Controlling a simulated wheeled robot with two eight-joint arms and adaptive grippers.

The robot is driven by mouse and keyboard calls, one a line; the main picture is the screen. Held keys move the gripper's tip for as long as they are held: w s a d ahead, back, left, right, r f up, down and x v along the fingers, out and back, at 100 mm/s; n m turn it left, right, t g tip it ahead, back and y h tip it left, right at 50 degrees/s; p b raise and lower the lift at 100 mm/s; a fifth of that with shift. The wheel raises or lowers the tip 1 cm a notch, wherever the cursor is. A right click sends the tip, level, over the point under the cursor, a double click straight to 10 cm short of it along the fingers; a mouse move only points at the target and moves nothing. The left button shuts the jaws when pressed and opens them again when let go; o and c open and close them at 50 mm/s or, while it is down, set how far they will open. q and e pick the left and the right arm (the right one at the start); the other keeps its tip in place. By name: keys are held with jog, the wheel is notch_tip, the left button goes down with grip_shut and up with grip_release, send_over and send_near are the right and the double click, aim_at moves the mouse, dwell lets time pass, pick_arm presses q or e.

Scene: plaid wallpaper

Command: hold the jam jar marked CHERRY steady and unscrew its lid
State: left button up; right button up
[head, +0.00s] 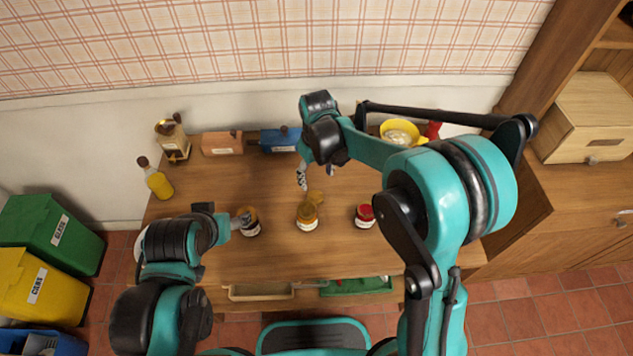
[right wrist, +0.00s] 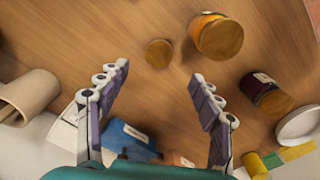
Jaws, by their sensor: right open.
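I cannot read CHERRY on any label. The right wrist view shows the dark jar (right wrist: 262,88) and the gold-lidded jar (right wrist: 220,40). My left gripper (head: 243,219) is at the left side of the dark jar; its grip is unclear. My right gripper (head: 302,182) is open and empty behind the middle jar; its spread fingers show in the right wrist view (right wrist: 165,105).
A small gold disc (head: 316,196) lies behind the middle jar. A wooden box (head: 222,143), blue box (head: 280,140), grinder (head: 172,138) and yellow bottle (head: 158,182) stand farther back. A yellow bowl (head: 400,132) is at back right.

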jog(key=shift+r, duration=1.2)
